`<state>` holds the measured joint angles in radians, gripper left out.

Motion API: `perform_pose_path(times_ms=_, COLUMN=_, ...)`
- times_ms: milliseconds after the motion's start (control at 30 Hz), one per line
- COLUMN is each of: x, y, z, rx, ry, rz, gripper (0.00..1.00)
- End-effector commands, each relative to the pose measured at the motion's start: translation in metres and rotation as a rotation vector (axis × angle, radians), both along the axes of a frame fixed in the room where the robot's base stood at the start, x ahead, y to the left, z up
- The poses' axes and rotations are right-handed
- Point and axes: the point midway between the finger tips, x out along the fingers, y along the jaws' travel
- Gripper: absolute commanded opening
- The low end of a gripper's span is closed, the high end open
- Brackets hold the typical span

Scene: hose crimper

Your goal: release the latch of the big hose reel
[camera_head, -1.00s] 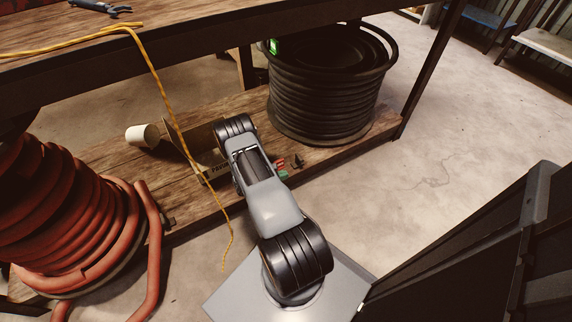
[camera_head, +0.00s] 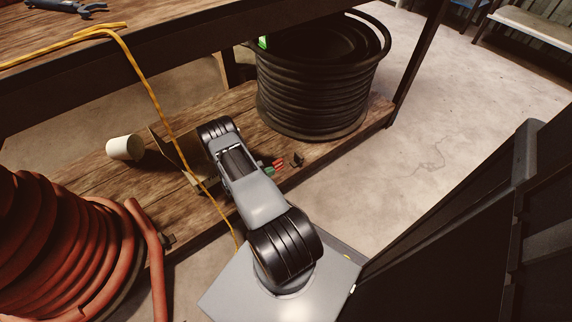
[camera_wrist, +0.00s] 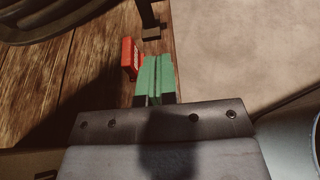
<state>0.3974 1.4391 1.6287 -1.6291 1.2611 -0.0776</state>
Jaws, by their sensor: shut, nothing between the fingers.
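The black hose reel (camera_head: 318,88), a wide stack of dark coils, stands upright on the low wooden shelf at the back. The other reel, with red hose (camera_head: 62,245), is at the left. A small red block with white lettering (camera_wrist: 131,58), perhaps the latch, is by the shelf edge near the black reel; it also shows in the head view (camera_head: 278,163). My gripper (camera_wrist: 158,65) has green fingers pressed together and empty. Their tips lie beside the red block, on its right in the wrist view; I cannot tell whether they touch.
A dark bracket (camera_wrist: 152,28) stands just beyond the red block on the shelf (camera_head: 88,182). A yellow cord (camera_head: 158,98) hangs from the workbench (camera_head: 150,62) left of my arm. A white cup (camera_head: 124,148) lies on the shelf. Concrete floor (camera_head: 450,130) is open at right.

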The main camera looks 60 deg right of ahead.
Motion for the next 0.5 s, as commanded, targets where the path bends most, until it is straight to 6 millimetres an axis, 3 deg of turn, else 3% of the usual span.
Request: perform_pose_path(times_ms=500, x=-0.029, y=-0.08, z=-0.03, rx=-0.001, ry=-0.002, rz=-0.011, gripper=0.0)
